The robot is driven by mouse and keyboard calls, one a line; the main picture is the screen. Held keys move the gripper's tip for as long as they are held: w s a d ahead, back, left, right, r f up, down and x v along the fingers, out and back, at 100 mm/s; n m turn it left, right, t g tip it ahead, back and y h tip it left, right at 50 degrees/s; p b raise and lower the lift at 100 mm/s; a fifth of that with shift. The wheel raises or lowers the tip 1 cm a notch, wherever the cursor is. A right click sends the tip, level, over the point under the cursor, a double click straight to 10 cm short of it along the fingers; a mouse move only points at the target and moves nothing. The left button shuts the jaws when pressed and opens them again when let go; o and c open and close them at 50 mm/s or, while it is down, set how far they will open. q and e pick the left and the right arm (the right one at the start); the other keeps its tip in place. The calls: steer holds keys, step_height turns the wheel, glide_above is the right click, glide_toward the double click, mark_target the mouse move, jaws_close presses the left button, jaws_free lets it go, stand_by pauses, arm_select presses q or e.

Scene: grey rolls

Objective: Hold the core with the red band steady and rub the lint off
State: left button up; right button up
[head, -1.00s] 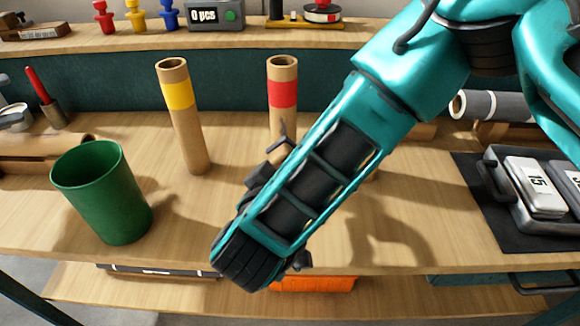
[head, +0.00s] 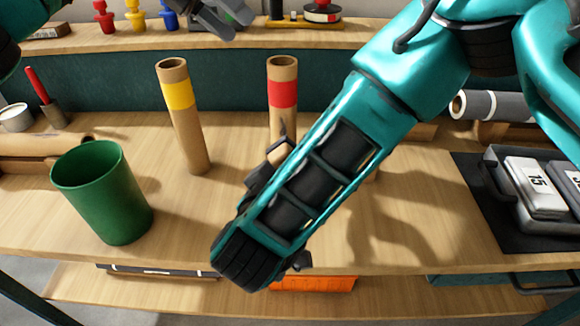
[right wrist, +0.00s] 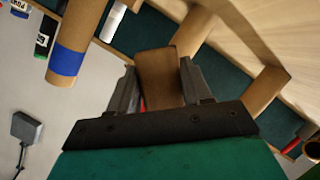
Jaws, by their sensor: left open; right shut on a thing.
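The core with the red band (head: 283,92) stands upright on the bench in the head view, its lower part hidden behind my right arm. My right gripper (right wrist: 158,68) is shut on this brown core (right wrist: 160,85) in the right wrist view, with a bit of red between the fingers. In the head view the right gripper is mostly hidden by its own arm. I cannot make out lint on the core.
A yellow-banded core (head: 180,95) stands left of the red-banded one. A green bin (head: 105,195) stands at the front left. A dark case with labelled blocks (head: 535,190) lies at the right, below a grey-wrapped roll (head: 490,105). Bare bench lies between bin and right arm.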

mark_target(282, 79)
arm_select(q)
steer(key=s+d+r+m+y, duration=0.4)
steer(key=s+d+m+y, duration=0.1)
steer(key=d+m+y, duration=0.4)
steer(key=shift+s+d+f, duration=0.1)
steer(key=shift+f, duration=6.15)
steer(key=shift+c, duration=0.4)
steer(key=c, duration=1.1)
